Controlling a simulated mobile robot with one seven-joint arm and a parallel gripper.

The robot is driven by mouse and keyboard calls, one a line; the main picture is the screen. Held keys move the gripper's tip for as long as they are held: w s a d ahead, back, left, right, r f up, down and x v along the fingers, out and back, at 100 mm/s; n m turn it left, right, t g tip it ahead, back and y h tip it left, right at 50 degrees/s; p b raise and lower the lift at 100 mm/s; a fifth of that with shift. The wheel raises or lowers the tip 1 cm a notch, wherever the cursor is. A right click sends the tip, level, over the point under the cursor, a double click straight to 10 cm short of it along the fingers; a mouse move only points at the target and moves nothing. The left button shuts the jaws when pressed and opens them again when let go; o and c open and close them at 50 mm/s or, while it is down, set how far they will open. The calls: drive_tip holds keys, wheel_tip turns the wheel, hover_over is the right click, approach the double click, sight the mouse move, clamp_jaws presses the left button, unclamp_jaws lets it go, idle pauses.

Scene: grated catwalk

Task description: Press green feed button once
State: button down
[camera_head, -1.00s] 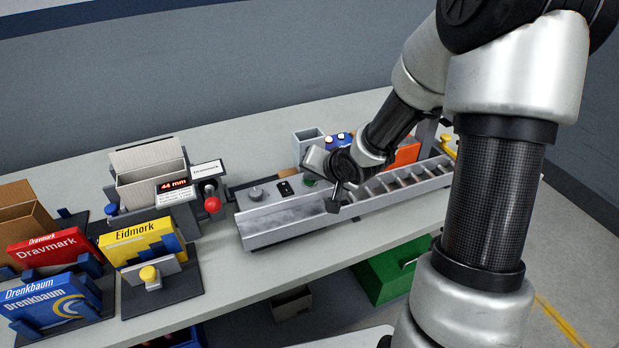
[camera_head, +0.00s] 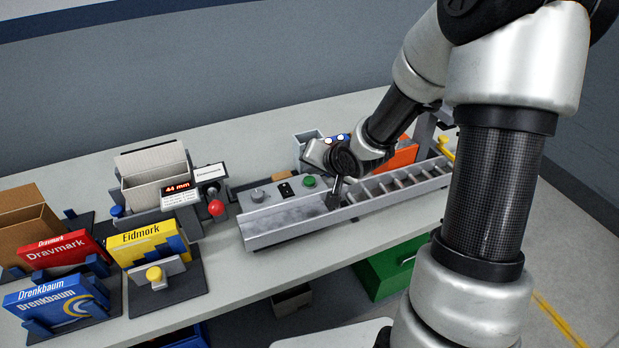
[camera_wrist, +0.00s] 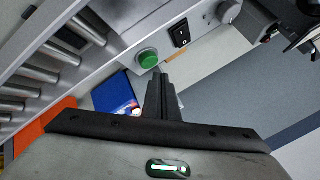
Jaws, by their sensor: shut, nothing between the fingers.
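The green button (camera_head: 309,182) sits on the grey control panel of the conveyor, right of a black switch (camera_head: 286,190) and a grey knob (camera_head: 257,195). In the wrist view the green button (camera_wrist: 148,59) shows just beyond the tips of my gripper (camera_wrist: 160,76), which is shut and empty. The fingertips appear very close to the button's edge; I cannot tell whether they touch it. In the head view my gripper (camera_head: 333,203) is just right of the button, over the conveyor.
The roller conveyor (camera_head: 405,182) runs right from the panel. A red knob (camera_head: 216,208) and a 44 mm display (camera_head: 180,189) stand left. Yellow Eidmork (camera_head: 150,241), red Dravmark (camera_head: 62,253) and blue Drenkbaum (camera_head: 58,304) boxes stand at the front left. An orange box (camera_head: 402,154) is behind the conveyor.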

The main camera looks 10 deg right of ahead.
sight(312, 183)
drive_tip(key=shift+r+p, duration=2.25)
drive_tip(key=shift+r, duration=0.1)
drive_tip(key=shift+f, duration=0.1)
drive_tip(key=s+d+r+n+h+p, duration=0.1)
drive_tip(key=s+d+r+h, duration=0.1)
drive_tip(key=s+r, duration=0.6)
drive_tip(key=s+d+r+n+h+p, duration=0.1)
drive_tip(key=s+d+r+h+p, duration=0.2)
drive_tip(key=r, duration=0.9)
drive_tip(key=s+a+r+n+g+y, duration=0.1)
drive_tip(key=s+a, duration=0.1)
drive_tip(key=s, duration=0.6)
drive_tip(key=s+a+r+n+g+y+b, duration=0.1)
drive_tip(key=s+a+r+n+g, duration=0.1)
drive_tip(key=s, duration=0.6)
drive_tip(key=shift+s+a+n+b, duration=0.3)
drive_tip(key=shift+s+a, duration=0.1)
drive_tip(key=shift+a, duration=0.3)
drive_tip(key=shift+r, duration=0.1)
